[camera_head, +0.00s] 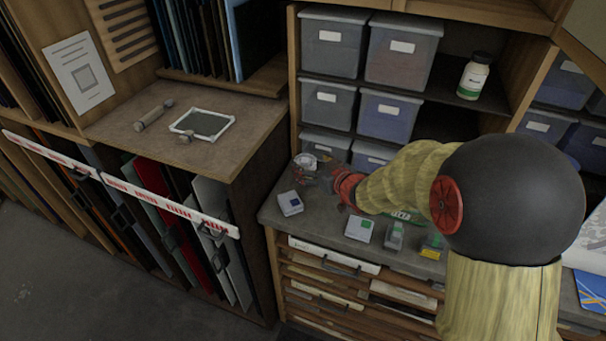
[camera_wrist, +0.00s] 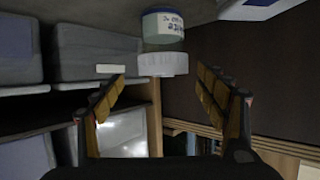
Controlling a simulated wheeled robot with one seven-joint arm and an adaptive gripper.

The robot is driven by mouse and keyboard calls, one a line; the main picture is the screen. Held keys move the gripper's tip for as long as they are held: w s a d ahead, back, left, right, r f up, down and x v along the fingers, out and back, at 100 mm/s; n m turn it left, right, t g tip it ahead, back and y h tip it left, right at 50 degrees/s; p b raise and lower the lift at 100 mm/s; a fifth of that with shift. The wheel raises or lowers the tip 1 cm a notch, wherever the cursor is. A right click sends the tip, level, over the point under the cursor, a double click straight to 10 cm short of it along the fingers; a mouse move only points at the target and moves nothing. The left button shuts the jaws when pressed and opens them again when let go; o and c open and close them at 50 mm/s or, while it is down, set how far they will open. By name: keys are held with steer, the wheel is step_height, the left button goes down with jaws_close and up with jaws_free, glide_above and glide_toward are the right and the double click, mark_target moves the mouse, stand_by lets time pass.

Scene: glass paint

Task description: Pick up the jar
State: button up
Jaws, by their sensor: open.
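A jar (camera_wrist: 164,25) with a white handwritten label, a blue band and a ribbed white lid stands on the grey counter. It looks upside down in the wrist view, lid lowest in the picture. In the head view a small whitish thing (camera_head: 306,161) at the counter's back left seems to be this jar, partly unclear. My gripper (camera_wrist: 160,77) is open and empty, its two fingers spread to either side of the lid's line. The jar appears just ahead of the fingertips, and no contact shows. In the head view my gripper (camera_head: 322,178) is beside it, partly hidden by my arm.
Grey bins (camera_head: 332,42) fill the shelves behind the counter.

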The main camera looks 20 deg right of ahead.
mark_target(307, 164)
steer(key=x, duration=0.2)
steer(key=b+x, duration=0.1)
steer(key=shift+w+a+f, duration=0.1)
steer(key=shift+a+f, duration=0.25)
steer(key=shift+f, duration=0.05)
steer(key=shift+w, duration=0.25)
steer(key=shift+c, duration=0.5)
steer(key=c, duration=1.7)
steer(key=shift+r, duration=0.1)
steer(key=shift+c, duration=0.2)
